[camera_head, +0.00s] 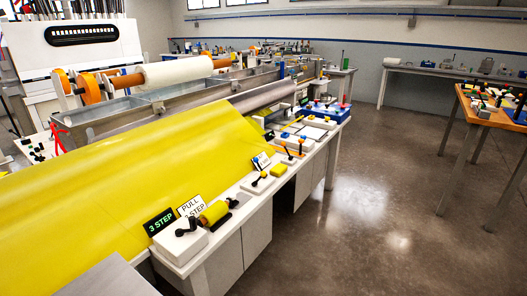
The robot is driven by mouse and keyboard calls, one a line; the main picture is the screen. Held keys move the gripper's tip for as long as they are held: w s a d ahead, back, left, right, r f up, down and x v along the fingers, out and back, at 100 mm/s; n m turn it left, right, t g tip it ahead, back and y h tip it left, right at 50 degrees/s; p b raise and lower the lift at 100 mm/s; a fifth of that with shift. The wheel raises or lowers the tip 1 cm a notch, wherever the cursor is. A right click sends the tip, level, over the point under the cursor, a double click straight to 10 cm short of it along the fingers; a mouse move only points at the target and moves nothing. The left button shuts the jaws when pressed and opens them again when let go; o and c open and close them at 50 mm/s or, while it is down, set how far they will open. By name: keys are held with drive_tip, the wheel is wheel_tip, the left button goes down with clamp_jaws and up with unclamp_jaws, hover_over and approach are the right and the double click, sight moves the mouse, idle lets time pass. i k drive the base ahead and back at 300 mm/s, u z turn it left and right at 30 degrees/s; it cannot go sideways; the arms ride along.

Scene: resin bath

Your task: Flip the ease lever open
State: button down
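No lever here carries a readable "ease" label, so I cannot tell which one is the ease lever. Several white lever boxes stand along the narrow white bench (229,230). The nearest white box (180,246) has a black lever (185,226) on top. A farther white box (265,186) bears small black and yellow parts (278,170). Beyond it is an orange lever (289,153) with dark parts beside it. The lever positions are too small to tell open from closed. My gripper is not in view.
Signs reading "3 STEP" (159,222) and "PULL 3 STEP" (191,207) stand by a yellow roller (214,213). A wide yellow sheet (110,185) slopes left of the bench. Open floor (355,215) lies right. A wooden table (485,112) holds small items.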

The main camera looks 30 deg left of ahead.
sight(255, 160)
drive_tip(key=i, duration=2.7)
drive_tip(key=u, duration=3.25)
drive_tip(key=i, duration=1)
drive_tip(key=u, duration=0.1)
